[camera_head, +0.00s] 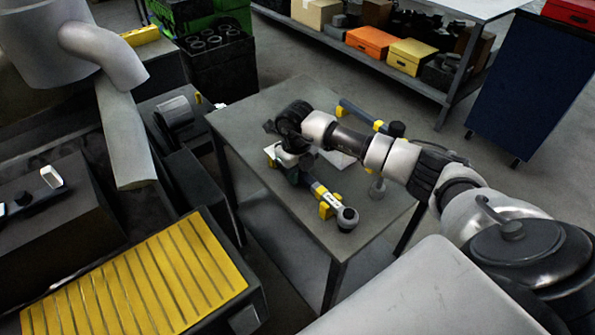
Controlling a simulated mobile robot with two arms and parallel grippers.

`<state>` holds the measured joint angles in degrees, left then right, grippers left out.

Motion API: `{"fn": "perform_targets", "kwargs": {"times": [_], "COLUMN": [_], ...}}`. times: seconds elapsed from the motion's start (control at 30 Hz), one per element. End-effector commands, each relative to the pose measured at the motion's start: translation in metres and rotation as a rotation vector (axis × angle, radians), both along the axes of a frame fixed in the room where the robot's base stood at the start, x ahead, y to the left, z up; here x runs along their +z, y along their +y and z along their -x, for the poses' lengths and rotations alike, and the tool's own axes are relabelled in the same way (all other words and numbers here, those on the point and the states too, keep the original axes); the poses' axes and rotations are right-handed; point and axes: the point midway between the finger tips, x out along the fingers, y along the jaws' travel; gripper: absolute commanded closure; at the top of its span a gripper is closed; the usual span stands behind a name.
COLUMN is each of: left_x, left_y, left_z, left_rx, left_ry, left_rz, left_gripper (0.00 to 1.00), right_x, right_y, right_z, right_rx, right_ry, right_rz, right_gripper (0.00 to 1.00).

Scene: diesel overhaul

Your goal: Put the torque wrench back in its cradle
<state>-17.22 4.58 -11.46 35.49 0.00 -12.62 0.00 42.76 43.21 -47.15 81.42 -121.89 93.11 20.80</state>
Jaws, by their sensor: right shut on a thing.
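The torque wrench (320,191) lies diagonally over the grey table, with a dark handle, a pale label band and a round grey head at the lower right. Its cradle shows as a yellow block (326,210) beside the neck and a yellow piece (270,152) near the handle end. I cannot tell whether the wrench rests in the cradle or hangs just above it. My right gripper (289,159) is shut on the wrench at its handle end; my wrist hides the fingertips and that end. My left gripper is not in view.
The grey table (262,112) also bears a blue bar tool (356,114) with yellow holders, behind my right forearm. Engine parts and a yellow ribbed tray (140,285) stand at the left. A shelf bench with orange (370,43) and yellow boxes is at the back.

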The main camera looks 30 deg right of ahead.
Motion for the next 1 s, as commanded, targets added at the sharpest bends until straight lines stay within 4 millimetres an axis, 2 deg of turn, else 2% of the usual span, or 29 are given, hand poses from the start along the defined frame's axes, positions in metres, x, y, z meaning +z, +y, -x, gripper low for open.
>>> {"fn": "perform_targets", "kwargs": {"times": [0.03, 0.2, 0.43, 0.57, 0.67, 1.0], "left_x": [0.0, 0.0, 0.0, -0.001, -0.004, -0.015], "left_y": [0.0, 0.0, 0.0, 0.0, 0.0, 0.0], "left_z": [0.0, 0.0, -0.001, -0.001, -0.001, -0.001], "left_rx": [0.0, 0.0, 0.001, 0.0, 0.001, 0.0], "left_ry": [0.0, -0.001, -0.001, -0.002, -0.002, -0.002], "left_rz": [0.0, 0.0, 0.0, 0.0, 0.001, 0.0], "left_gripper": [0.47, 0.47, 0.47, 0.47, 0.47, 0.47], "right_x": [0.001, 0.001, -0.001, 0.006, 0.019, 0.086], "right_y": [0.0, 0.0, 0.0, 0.0, 0.0, 0.0], "right_z": [-0.001, 0.0, 0.0, -0.001, -0.002, -0.005], "right_rx": [0.0, 0.0, 0.0, 0.001, 0.0, 0.001], "right_ry": [-0.002, -0.001, 0.001, -0.002, -0.004, -0.004], "right_rz": [0.0, 0.0, 0.001, 0.0, 0.001, 0.002], "right_gripper": [0.72, 0.47, 0.47, 0.47, 0.47, 0.47]}}
